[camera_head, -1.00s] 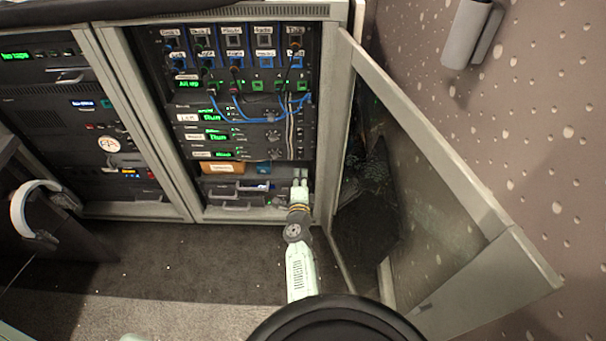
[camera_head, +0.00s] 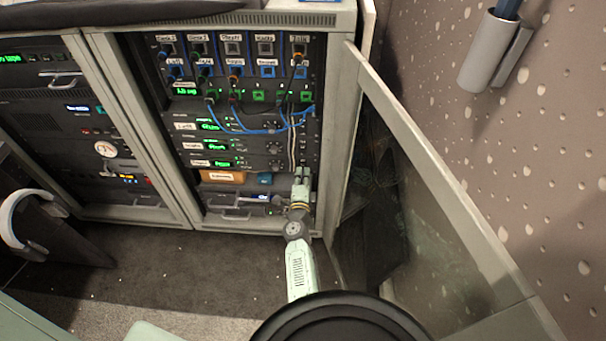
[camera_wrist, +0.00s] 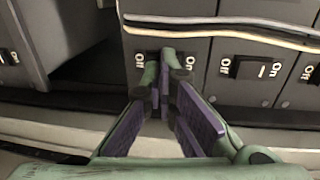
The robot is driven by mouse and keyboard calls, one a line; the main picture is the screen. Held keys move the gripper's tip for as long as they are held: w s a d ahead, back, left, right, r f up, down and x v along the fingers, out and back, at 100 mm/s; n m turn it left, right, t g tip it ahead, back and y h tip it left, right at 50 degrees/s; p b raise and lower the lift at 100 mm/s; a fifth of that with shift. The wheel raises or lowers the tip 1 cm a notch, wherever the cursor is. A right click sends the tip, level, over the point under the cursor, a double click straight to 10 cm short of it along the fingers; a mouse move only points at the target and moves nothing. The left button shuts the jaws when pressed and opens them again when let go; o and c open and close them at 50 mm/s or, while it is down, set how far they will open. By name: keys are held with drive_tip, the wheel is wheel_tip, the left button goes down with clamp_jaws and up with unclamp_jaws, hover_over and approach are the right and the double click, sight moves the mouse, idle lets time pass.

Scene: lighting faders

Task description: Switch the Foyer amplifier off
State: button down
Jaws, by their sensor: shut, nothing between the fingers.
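Three stacked amplifiers sit in the open rack, each with a white label and green display. The labels are too small to read surely; the lowest amplifier (camera_head: 240,163) is nearest my gripper. My gripper (camera_head: 303,171) is shut and empty at the rack's lower right, by that amplifier's right end. In the wrist view my fingertips (camera_wrist: 164,72) are in front of a switch marked Off on the left and On on the right. They cover its rocker, so its position is hidden. I cannot tell whether they touch it. A neighbouring Off/On switch (camera_wrist: 262,70) shows to the right.
The glass rack door (camera_head: 440,220) stands open to the right of my arm. Cables (camera_wrist: 230,25) run across the panels just above the switches, and blue patch cables (camera_head: 250,128) hang above the amplifiers. An orange box (camera_head: 222,177) lies below them. Dark floor (camera_head: 180,260) is clear in front.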

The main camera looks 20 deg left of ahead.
drive_tip(key=w+t+b, duration=0.1)
drive_tip(key=b, duration=0.4)
drive_tip(key=shift+f, duration=0.4)
drive_tip(key=shift+b, duration=0.5)
drive_tip(key=shift+r, duration=0.2)
